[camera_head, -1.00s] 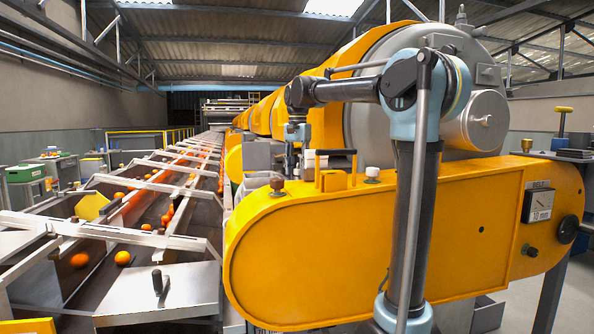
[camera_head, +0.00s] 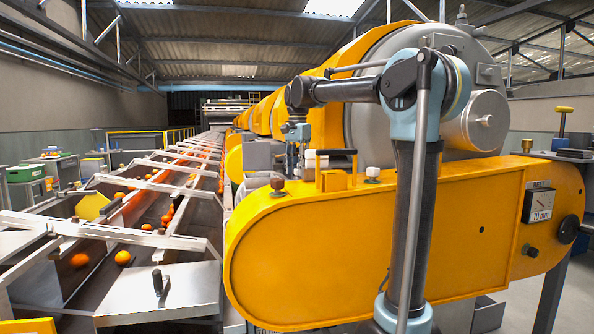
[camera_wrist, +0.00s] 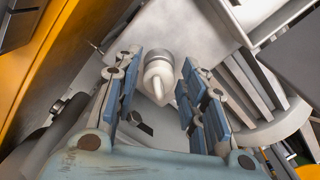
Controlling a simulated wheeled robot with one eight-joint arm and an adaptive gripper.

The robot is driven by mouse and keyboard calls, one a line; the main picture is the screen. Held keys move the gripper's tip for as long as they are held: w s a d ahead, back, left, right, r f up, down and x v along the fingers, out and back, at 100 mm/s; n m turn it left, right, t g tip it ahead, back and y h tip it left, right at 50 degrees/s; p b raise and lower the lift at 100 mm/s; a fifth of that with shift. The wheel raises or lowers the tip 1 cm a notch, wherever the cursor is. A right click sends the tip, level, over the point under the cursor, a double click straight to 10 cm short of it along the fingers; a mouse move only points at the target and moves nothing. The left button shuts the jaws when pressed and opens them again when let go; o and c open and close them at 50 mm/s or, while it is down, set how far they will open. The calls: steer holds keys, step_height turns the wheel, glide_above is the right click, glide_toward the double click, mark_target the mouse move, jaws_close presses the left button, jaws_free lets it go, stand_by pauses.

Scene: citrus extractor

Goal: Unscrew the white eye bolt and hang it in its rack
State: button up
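The white eye bolt (camera_wrist: 159,80) shows in the wrist view between my two blue-padded fingers, seen nearly end-on, with a grey collar at its far end. There are gaps between it and both finger pads. My gripper (camera_wrist: 161,64) is open around the line of the bolt; how far the bolt is in depth from the pads is hard to tell. In the head view, my gripper (camera_head: 293,165) points down behind the yellow housing. A small white piece (camera_head: 310,159) shows just right of it, possibly the bolt. I cannot make out the rack.
A yellow block with a black handle (camera_head: 335,165) stands on the yellow housing (camera_head: 400,230), close right of my gripper. Brown (camera_head: 277,186) and white (camera_head: 372,174) knobs stand nearby. A conveyor with oranges (camera_head: 123,258) runs at left. Grey metal parts crowd the wrist view.

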steer(key=shift+m, duration=0.6)
steer(key=shift+m, duration=0.9)
steer(key=shift+m, duration=0.8)
steer(key=shift+w+m, duration=0.1)
steer(key=shift+m, duration=0.8)
